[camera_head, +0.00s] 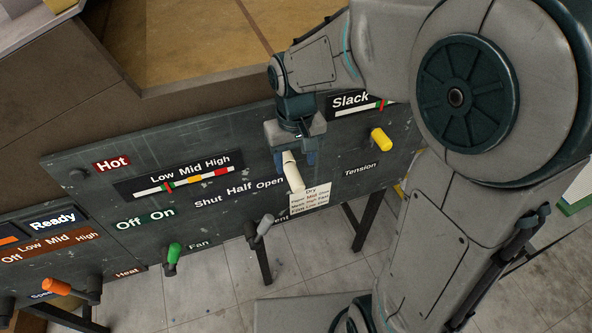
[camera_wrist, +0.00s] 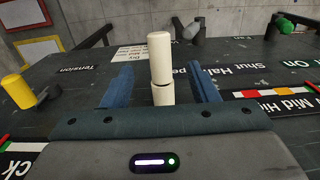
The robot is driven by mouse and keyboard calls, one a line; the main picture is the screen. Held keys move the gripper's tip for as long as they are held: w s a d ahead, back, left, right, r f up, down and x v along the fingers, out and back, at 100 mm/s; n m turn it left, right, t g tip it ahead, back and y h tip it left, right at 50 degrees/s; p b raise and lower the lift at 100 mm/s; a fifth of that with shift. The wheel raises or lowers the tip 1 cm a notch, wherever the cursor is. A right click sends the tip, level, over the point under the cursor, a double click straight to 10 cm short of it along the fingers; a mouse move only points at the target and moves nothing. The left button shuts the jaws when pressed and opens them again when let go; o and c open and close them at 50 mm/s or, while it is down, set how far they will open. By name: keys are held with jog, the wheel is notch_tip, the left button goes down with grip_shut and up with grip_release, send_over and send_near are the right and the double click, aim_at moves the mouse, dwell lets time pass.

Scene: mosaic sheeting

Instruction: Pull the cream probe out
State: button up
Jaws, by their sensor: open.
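The cream probe (camera_head: 292,172) is a pale cylinder standing out from the dark control panel, between the "Open" label and the small "Dry" chart. My gripper (camera_head: 295,163) is over it with the jaws open. In the wrist view the cream probe (camera_wrist: 161,68) stands between the two blue fingers (camera_wrist: 163,85), with a visible gap on each side. A dark ring crosses the probe partway along it. In the head view my gripper hides one end of the probe.
A yellow knob (camera_head: 381,139) sticks out right of the probe. A grey lever (camera_head: 264,226), a green lever (camera_head: 173,254) and an orange lever (camera_head: 57,287) stand along the panel's lower edge.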

aim_at(295, 177)
jog(key=shift+f, duration=3.2)
jog(key=c, duration=1.1)
